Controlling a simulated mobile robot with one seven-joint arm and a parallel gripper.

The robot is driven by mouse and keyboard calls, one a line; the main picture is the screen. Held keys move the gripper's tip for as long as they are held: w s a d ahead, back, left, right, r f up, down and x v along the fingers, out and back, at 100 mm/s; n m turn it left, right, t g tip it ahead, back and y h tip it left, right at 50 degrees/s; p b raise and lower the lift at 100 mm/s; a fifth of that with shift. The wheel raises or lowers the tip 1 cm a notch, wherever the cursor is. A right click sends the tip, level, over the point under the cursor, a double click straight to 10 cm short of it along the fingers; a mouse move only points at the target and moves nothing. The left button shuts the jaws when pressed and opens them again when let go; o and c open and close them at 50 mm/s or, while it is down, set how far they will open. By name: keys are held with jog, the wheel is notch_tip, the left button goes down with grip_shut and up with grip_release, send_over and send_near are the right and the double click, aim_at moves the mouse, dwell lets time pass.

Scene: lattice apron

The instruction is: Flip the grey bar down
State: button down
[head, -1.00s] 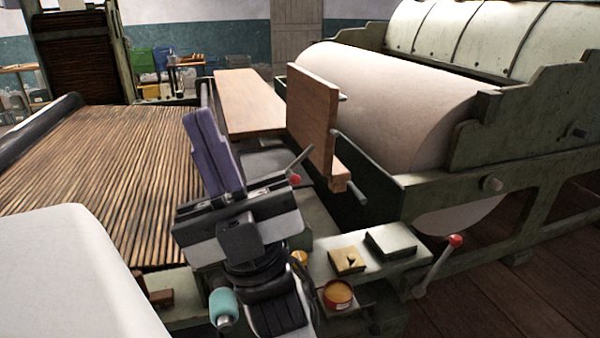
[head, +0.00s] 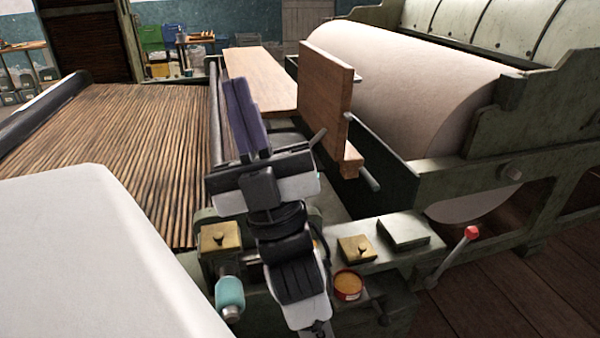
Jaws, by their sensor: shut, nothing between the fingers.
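I cannot tell for sure which piece is the grey bar. A dark grey bar (head: 216,112) runs along the right edge of the slatted bed. A short grey rod (head: 369,180) sticks out below the upright wooden board. The tip of another thin grey lever (head: 318,137) shows just right of my wrist; its lower end is hidden. My gripper (head: 239,86) has purple fingers, shut together and empty, pointing up and away. In the picture they overlap the bed's right edge and lie left of the boards; I cannot tell whether they touch anything.
The slatted bed (head: 120,140) lies left, with a white sheet (head: 80,250) in front. A flat wooden board (head: 262,80) and an upright board (head: 325,95) stand before the big cylinder (head: 410,90). A red-knobbed lever (head: 471,233) and an orange tin (head: 348,284) are at front right.

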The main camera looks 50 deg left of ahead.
jog(key=w+a+f+m+t+h+b, duration=0.1)
jog(key=w+a+f+m+t+h, duration=0.5)
jog(key=w+a+f+t+h, duration=0.5)
jog(key=w+a+f+n+h, duration=0.1)
jog(key=w+f, duration=0.3)
jog(key=f, duration=0.5)
jog(key=w+f+n+g+h+b, duration=0.1)
jog(key=w+f+n+h, duration=0.2)
jog(key=f, duration=0.6)
jog(key=shift+w+a+n, duration=0.4)
jog(key=shift+w+n, duration=0.3)
jog(key=shift+w, duration=0.15)
jog(key=shift+r, duration=0.1)
jog(key=w+a+f+p, duration=0.1)
jog(key=w+a+p, duration=0.3)
jog(key=w+a, duration=0.3)
jog(key=shift+x, duration=0.9)
